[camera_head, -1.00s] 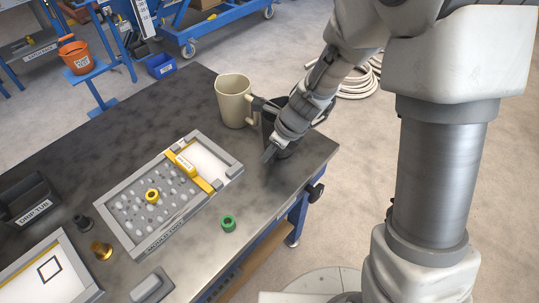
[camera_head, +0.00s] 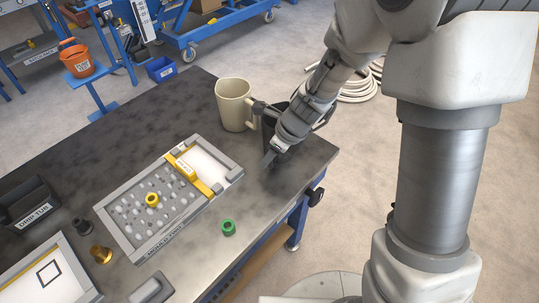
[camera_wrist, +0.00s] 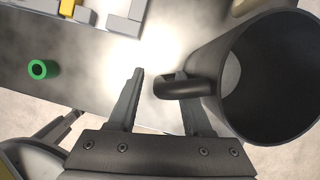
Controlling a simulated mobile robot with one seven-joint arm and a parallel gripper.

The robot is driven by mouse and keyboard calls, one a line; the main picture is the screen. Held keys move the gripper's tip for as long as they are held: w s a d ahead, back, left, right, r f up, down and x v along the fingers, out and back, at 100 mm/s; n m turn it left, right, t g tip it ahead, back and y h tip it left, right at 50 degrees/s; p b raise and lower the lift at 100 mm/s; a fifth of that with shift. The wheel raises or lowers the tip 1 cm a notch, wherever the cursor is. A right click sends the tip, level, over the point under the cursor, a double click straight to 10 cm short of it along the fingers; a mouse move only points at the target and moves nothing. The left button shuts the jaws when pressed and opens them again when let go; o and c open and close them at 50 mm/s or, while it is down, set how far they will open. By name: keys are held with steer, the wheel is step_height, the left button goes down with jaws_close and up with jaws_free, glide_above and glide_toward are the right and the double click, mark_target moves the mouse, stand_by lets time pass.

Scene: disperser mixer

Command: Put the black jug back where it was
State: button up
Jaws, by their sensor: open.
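The black jug (camera_head: 270,128) stands upright near the right end of the dark table, partly hidden behind my arm. In the wrist view the jug (camera_wrist: 275,85) is at the right, seen from above with its inside visible and empty-looking. Its handle (camera_wrist: 180,87) points left. My gripper (camera_wrist: 160,78) is open, with one finger left of the handle and the other partly behind the handle near the jug wall. In the head view my gripper (camera_head: 268,160) is low in front of the jug. I cannot tell whether a finger touches the handle.
A beige jug (camera_head: 234,103) stands just left of the black jug. A green ring (camera_head: 228,228) lies near the front edge. The tabletop between is clear.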

steer(key=s+d+r+n+t+p, duration=0.1)
steer(key=s+d+r+n, duration=0.25)
steer(key=r, duration=0.35)
steer(key=s+d+r+n+h+p, duration=0.1)
steer(key=s+d+r+n+p, duration=0.15)
steer(key=r+n, duration=0.4)
steer(key=s+d+r+n+t+p, duration=0.1)
steer(key=s+d+r+n, duration=0.2)
steer(key=r, duration=0.5)
steer(key=s+d+r+n+t+h, duration=0.1)
steer(key=s+d+r+n+h, duration=0.2)
steer(key=s+d+r+n, duration=0.2)
steer(key=s+d+n, duration=0.3)
steer(key=n, duration=0.2)
steer(key=shift+r+t, duration=0.25)
steer(key=shift+t, duration=0.05)
steer(key=shift+r+p, duration=0.5)
steer(key=shift+r, duration=0.25)
steer(key=shift+a+n, duration=0.25)
steer(key=shift+n, duration=0.05)
